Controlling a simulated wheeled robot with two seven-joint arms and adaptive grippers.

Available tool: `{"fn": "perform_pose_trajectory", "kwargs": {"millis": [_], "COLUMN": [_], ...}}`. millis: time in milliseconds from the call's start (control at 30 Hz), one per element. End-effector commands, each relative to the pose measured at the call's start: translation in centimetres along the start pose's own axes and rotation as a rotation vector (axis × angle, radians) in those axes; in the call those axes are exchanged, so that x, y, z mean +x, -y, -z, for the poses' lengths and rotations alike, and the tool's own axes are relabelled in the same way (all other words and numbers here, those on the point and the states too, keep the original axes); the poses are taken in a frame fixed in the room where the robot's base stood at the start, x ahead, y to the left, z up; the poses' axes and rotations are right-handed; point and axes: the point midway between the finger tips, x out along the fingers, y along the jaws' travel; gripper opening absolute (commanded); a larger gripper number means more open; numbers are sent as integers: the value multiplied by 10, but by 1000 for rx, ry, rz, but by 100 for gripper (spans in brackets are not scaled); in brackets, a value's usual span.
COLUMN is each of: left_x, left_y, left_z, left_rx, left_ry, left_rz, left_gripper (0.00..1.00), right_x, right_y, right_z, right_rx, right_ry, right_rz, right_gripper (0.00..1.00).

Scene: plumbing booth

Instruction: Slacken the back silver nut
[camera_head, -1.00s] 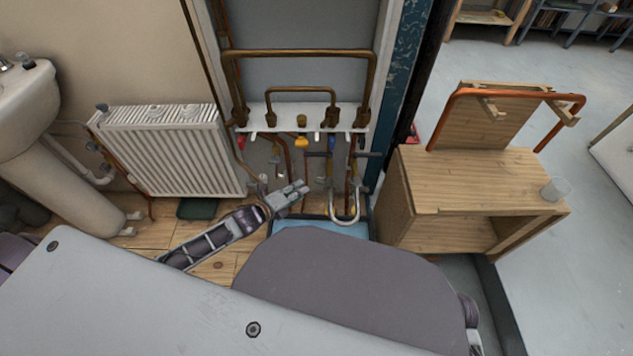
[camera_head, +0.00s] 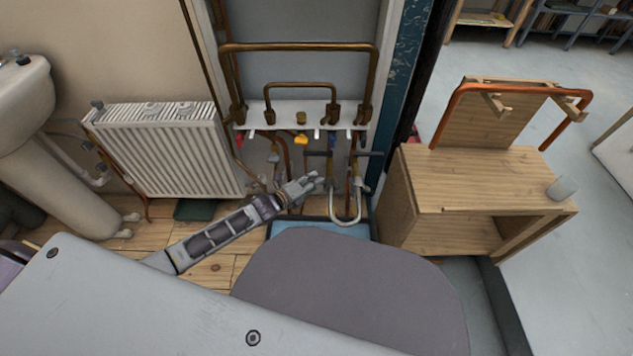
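Small silver fittings (camera_head: 360,185) sit low on the pipes in the alcove, just above the curved silver hose (camera_head: 348,220). They are too small to tell which is the back silver nut. My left gripper (camera_head: 316,180) reaches in from the left, with its tips just left of the silver pipework. I cannot tell whether it touches any fitting, or whether its fingers are open or shut. The gripper hides part of the pipes behind it. My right gripper is not in view.
Copper pipes (camera_head: 300,47) run above a white bracket strip (camera_head: 283,113) with coloured valve handles. A white radiator (camera_head: 165,150) stands left of the alcove. A wooden cabinet (camera_head: 480,180) with a glass (camera_head: 562,188) stands to the right. A blue tray (camera_head: 335,229) lies below the pipes.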

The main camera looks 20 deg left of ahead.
Motion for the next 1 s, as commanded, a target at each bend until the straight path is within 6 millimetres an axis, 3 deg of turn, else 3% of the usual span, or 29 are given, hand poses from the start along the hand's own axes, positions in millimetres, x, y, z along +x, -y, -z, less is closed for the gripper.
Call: {"fn": "perform_pose_trajectory", "kwargs": {"millis": [400,833,1000], "left_x": [28,31,31], "left_y": [0,0,0], "left_z": [0,0,0], "left_rx": [0,-1,-1], "left_ry": [1,0,0], "left_rz": [0,0,0], "left_gripper": [35,35,13], "right_x": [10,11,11], "right_y": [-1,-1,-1], "right_z": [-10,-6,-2], "right_rx": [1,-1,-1], "right_ry": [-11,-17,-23], "right_rz": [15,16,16], "right_gripper": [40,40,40]}}
